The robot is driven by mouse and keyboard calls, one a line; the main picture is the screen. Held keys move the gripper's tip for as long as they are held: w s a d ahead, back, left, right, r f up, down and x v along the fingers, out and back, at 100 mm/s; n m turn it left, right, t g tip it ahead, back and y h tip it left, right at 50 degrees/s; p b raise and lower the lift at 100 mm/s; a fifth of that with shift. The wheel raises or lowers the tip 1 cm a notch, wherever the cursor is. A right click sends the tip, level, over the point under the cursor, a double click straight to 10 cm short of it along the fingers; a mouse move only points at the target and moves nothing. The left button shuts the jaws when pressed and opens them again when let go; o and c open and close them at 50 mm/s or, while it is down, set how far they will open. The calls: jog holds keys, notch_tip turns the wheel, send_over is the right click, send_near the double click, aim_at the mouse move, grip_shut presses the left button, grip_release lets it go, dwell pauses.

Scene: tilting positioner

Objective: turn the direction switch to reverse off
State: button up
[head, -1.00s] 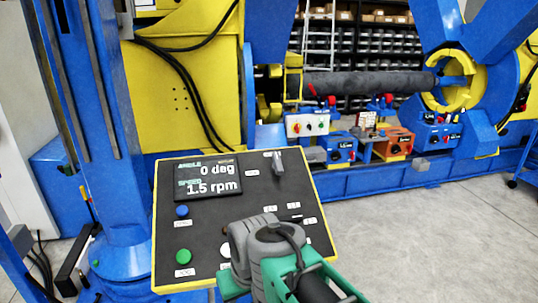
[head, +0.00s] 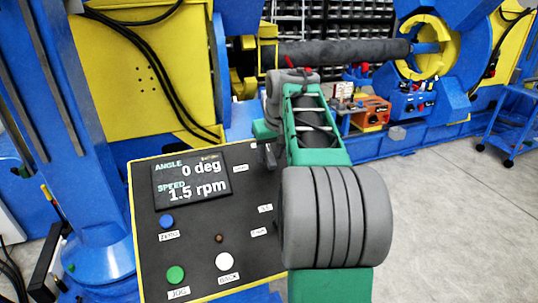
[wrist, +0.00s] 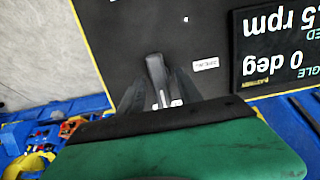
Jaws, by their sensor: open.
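The control panel (head: 200,262) has a dark face with a yellow edge. A dark grey lever switch (wrist: 155,72) stands near the panel's edge, beside a small white label (wrist: 205,64) too small to read. I cannot confirm from its label that it is the direction switch. My gripper (wrist: 158,88) is open, with one dark finger on each side of the lever. I cannot tell whether either finger touches it. In the head view my arm covers the panel's right part and most of the gripper.
The display (head: 192,180) reads 0 deg and 1.5 rpm. Blue (head: 167,221), green (head: 176,275) and white (head: 223,262) buttons and a small brown one (head: 219,238) sit below it. The blue and yellow positioner (head: 150,70) stands behind.

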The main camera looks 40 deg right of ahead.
jog(key=shift+w+f, duration=0.2)
jog(key=shift+f, duration=0.25)
grip_shut()
